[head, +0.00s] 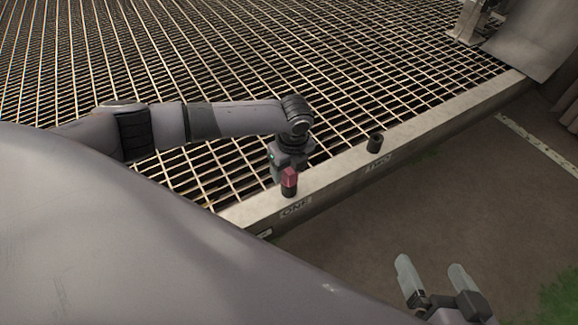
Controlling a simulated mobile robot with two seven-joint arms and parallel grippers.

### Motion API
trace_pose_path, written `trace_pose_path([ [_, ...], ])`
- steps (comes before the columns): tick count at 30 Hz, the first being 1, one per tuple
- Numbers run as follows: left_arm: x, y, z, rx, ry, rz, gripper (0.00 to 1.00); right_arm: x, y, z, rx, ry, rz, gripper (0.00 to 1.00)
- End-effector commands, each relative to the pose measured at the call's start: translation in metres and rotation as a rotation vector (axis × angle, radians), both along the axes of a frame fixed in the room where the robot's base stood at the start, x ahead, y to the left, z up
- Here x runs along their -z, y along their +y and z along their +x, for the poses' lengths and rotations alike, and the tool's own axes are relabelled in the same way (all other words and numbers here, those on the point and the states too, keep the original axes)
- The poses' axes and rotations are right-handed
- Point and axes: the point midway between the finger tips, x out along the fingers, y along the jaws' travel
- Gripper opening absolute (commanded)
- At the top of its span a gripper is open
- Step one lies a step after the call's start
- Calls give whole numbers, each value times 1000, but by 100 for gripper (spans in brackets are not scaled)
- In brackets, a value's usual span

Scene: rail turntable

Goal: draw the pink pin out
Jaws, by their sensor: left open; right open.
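The pink pin (289,178) stands upright in a dark socket (288,192) on the pale ledge, by the label ONE. Only its upper part shows above the socket. My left gripper (281,172) points down just behind the pin, close to it. Its fingers are mostly hidden, and whether they touch the pin cannot be told; it is open. My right gripper (433,268) is open and empty at the lower right, its two pale fingers apart, well away from the pin.
A second dark socket (375,142) stands on the ledge (440,117) by the label TWO and looks empty. A metal grating (360,60) lies behind the ledge. Brown ground (480,190) in front is clear. A grey panel (535,40) stands at the upper right.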

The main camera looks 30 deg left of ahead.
Motion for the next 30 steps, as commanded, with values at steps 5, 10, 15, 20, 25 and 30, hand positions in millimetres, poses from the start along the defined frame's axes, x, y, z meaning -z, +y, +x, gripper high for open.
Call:
trace_pose_path([
  [5,0,0,0,0,0,0,29,0,0,0,0,0,0,100],
  [10,0,0,0,0,0,0,23,0,0,0,1,0,-1,100],
  [15,-1,0,0,0,-2,-1,0,-1,0,0,1,-1,-1,100],
  [20,-3,-1,0,0,-2,-1,0,-3,0,0,1,-1,-1,100],
  [25,-5,-1,0,0,-2,-1,0,-6,0,0,1,0,-1,100],
  [30,-7,-1,0,0,-2,-1,0,-9,0,0,1,0,-1,100],
])
